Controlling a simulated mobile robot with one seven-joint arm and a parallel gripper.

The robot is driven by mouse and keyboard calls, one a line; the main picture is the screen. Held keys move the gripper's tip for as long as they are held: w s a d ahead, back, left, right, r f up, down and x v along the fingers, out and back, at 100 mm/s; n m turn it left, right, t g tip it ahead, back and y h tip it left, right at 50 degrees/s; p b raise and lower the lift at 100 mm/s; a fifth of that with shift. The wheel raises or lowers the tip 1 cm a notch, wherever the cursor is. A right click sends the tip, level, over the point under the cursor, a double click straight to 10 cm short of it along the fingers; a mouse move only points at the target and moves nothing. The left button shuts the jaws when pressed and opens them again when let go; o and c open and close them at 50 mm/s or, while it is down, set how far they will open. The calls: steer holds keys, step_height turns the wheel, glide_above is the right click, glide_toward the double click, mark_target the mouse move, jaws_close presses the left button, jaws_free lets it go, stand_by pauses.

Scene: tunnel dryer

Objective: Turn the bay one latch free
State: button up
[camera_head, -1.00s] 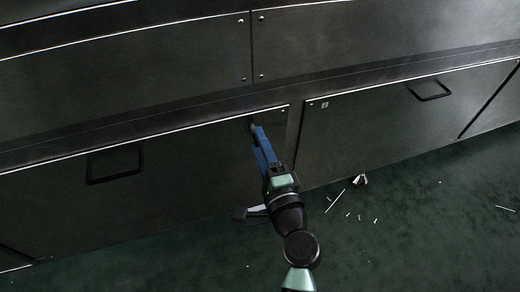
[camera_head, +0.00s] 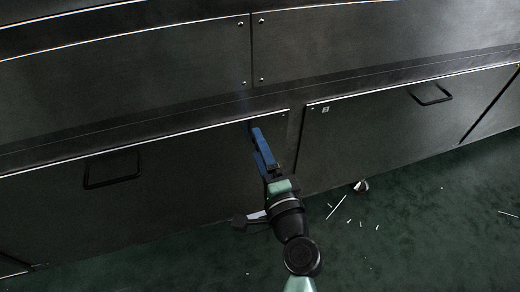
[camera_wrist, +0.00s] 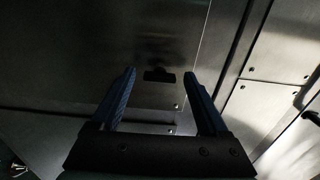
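My gripper (camera_head: 257,132) reaches up to the upper right corner of the lower left panel (camera_head: 180,165) in the head view. Its two blue fingers (camera_wrist: 160,78) stand well apart in the wrist view, with nothing held between them. A small dark latch-like piece (camera_wrist: 160,75) lies flat and crosswise on the panel, seen in the gap between the fingertips. I cannot tell how far beyond the tips it is, but no finger visibly touches it. In the head view this piece is mostly hidden by the fingers. No label shows that names the bay.
The lower left panel has a black pull handle (camera_head: 112,169). A second lower panel (camera_head: 380,135) with its own handle (camera_head: 430,94) is on the right. Upper panels (camera_head: 130,70) run above a ledge. White scraps (camera_head: 345,210) lie on the green floor.

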steer(key=shift+s, duration=0.1)
steer(key=p+v, duration=0.2)
steer(key=v, duration=1.1)
steer(key=shift+p, duration=0.3)
